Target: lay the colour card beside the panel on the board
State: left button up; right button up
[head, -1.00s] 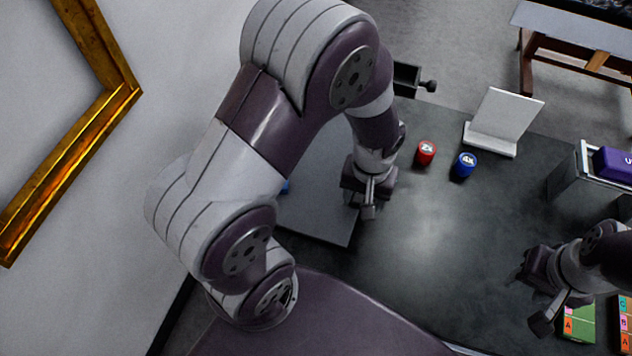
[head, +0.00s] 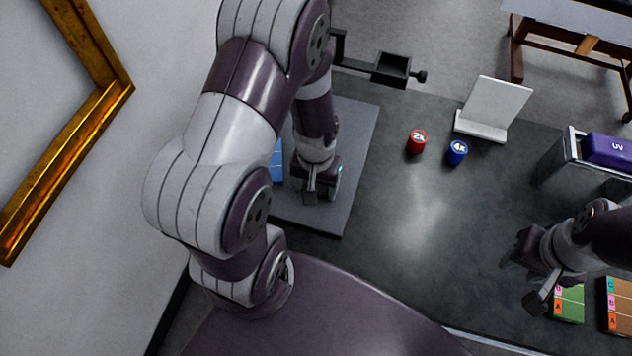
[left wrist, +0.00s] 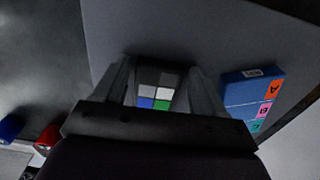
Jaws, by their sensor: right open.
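The grey board (head: 358,150) lies on the dark table, partly behind my left arm. The blue panel (head: 277,162) lies on it, mostly hidden by that arm; in the left wrist view the panel (left wrist: 238,94) shows letter labels, right of the fingers. My left gripper (head: 318,192) is over the board. In the left wrist view the colour card (left wrist: 157,92), with grey, white, blue and green patches, fills the gap between its fingers, so it looks shut on the card. The card is hidden in the head view. My right gripper (head: 530,278) is open and empty at the right.
A red 2x pot (head: 417,141) and a blue 4x pot (head: 457,152) stand right of the board, by a white stand (head: 492,108). A purple UV box (head: 608,150) sits on a rack. Green (head: 570,304) and brown (head: 618,300) lettered panels lie near my right gripper. The mid-table is clear.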

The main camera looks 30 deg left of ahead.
pick_arm(q)
jog(key=shift+o, duration=0.3)
jog(key=s+d+r+m+t, duration=0.1)
jog(key=d+r+m, duration=0.2)
jog(key=r, duration=1)
jog(key=shift+s+d+r+p, duration=0.15)
jog(key=shift+d+r+p, duration=0.15)
jog(key=shift+d, duration=0.3)
jog(key=shift+a, duration=0.1)
dwell(0.4)
